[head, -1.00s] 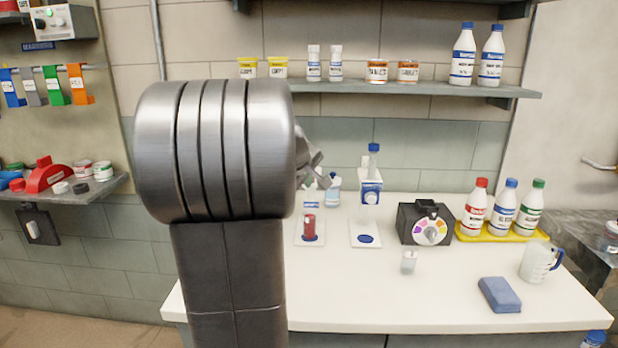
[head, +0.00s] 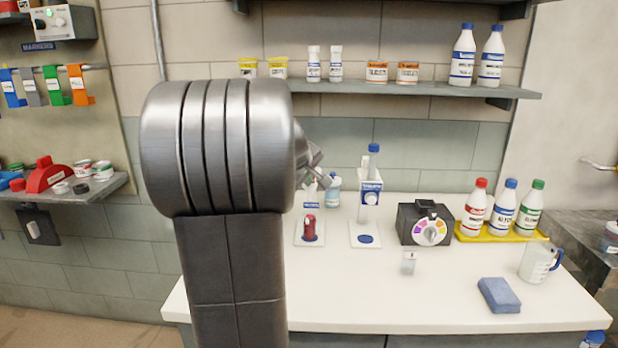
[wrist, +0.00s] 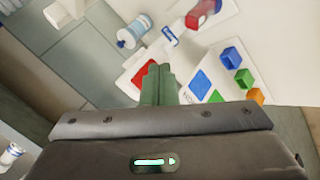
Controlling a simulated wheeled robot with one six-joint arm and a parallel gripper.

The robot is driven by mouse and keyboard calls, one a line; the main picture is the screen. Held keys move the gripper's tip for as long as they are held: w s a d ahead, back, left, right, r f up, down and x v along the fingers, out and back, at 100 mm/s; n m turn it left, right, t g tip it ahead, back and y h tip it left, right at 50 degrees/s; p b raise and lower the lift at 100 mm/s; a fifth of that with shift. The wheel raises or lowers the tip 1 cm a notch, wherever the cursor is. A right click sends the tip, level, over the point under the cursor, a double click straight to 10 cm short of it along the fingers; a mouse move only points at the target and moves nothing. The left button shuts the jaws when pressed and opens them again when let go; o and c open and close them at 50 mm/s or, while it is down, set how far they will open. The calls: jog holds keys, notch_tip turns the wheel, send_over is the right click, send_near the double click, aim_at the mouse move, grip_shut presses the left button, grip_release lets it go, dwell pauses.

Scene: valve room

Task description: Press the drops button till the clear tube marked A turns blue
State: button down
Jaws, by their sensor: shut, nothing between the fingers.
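A clear upright tube (head: 363,208) stands at a white plate (head: 376,242) with a blue disc, in front of a blue-and-white dispenser (head: 371,182). It shows no blue; I cannot read a letter A on it. A red-filled tube (head: 309,227) stands on another white plate to its left; a red object also shows in the wrist view (wrist: 204,16). My gripper (head: 320,170), mostly behind my arm, is above the counter's back left. In the wrist view my gripper (wrist: 158,72) is shut and empty, its fingertips overlapping a red square (wrist: 142,75). I cannot identify the drops button.
A white board with a blue square (wrist: 200,83) and coloured blocks (wrist: 244,78) lies beside my fingers. A dial box (head: 427,224), capped bottles (head: 503,210) and a sponge (head: 499,295) occupy the counter's right.

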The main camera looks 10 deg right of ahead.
jog(key=shift+w+d, duration=0.1)
jog(key=shift+w, duration=0.4)
dwell(0.6)
dwell(0.3)
jog(key=shift+s+a, duration=0.25)
jog(key=shift+s, duration=0.65)
jog(key=s+b, duration=0.1)
jog(key=s, duration=0.1)
jog(key=s+a+b, duration=0.1)
jog(key=s, duration=0.1)
jog(key=shift+s+a, duration=0.2)
jog(key=shift+s, duration=0.2)
dwell(0.3)
